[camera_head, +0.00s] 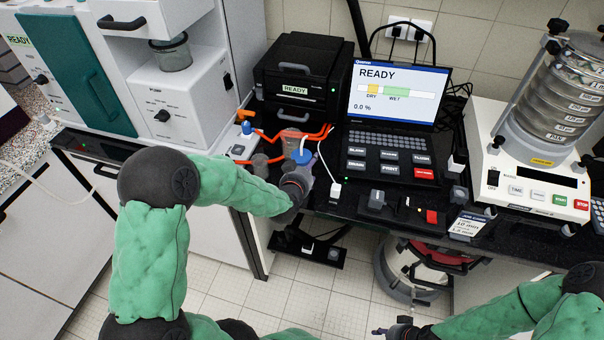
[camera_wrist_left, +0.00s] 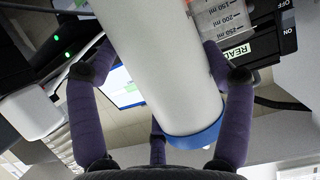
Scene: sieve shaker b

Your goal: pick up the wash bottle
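The wash bottle's blue cap (camera_head: 302,156) shows in the head view at the bench's front, beside the black box and just above my left gripper (camera_head: 297,184). The gripper hides most of its body there. In the left wrist view the wash bottle (camera_wrist_left: 158,70) is a large white cylinder with a blue end, slanting between the spread purple fingers of my left gripper (camera_wrist_left: 160,60). A gap shows between it and the left-hand finger; the right-hand finger is close beside it, and contact is unclear. My right gripper (camera_head: 392,329) is at the bottom edge, small and partly cut off.
A black READY box (camera_head: 303,78), a laptop (camera_head: 398,93) and a sieve shaker (camera_head: 524,165) stand along the bench. A clear graduated container (camera_wrist_left: 222,20) is right behind the bottle. Orange tubing (camera_head: 270,137) and a white cable (camera_head: 325,160) lie close by.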

